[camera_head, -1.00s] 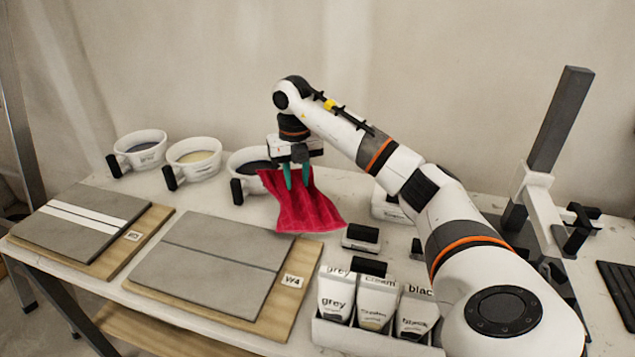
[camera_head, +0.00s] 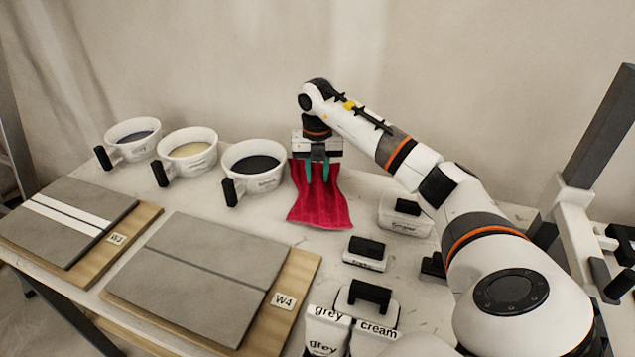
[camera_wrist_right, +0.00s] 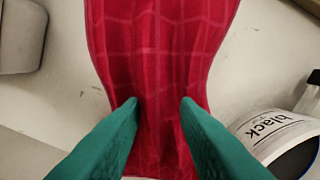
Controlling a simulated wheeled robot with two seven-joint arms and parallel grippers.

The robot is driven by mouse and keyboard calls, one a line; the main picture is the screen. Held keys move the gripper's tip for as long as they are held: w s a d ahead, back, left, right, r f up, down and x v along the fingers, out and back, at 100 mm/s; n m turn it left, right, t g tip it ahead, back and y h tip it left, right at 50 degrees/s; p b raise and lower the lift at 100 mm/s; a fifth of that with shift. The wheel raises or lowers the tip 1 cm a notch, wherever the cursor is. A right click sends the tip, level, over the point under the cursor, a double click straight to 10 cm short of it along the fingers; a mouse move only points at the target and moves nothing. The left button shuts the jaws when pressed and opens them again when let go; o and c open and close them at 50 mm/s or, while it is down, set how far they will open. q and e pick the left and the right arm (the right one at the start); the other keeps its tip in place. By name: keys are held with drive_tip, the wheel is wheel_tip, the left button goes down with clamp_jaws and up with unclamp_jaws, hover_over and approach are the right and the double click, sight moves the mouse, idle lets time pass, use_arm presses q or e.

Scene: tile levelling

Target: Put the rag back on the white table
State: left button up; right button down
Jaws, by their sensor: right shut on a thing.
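The red rag (camera_head: 320,203) hangs spread below my right gripper (camera_head: 318,180) in the head view, at the back middle of the white table (camera_head: 375,268). The right gripper's green fingers are shut on the rag's upper part. In the right wrist view the rag (camera_wrist_right: 155,60) runs away between the fingers (camera_wrist_right: 160,105). Its lower edge is over or on the table; I cannot tell whether it touches. My left gripper is not in view.
Just left of the rag stands a tub of black grout (camera_head: 253,168), and further left are a cream tub (camera_head: 187,152) and a grey tub (camera_head: 132,140). To the right are a white container (camera_head: 404,222) and black-handled tools (camera_head: 366,252). Board W4 (camera_head: 300,270) lies in front.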

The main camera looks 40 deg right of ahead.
sight(317, 174)
drive_tip(key=shift+f, duration=1.75)
drive_tip(key=shift+f, duration=0.1)
drive_tip(key=c, duration=1.1)
unclamp_jaws()
wheel_tip(317, 174, up, 12)
drive_tip(key=shift+r, duration=0.15)
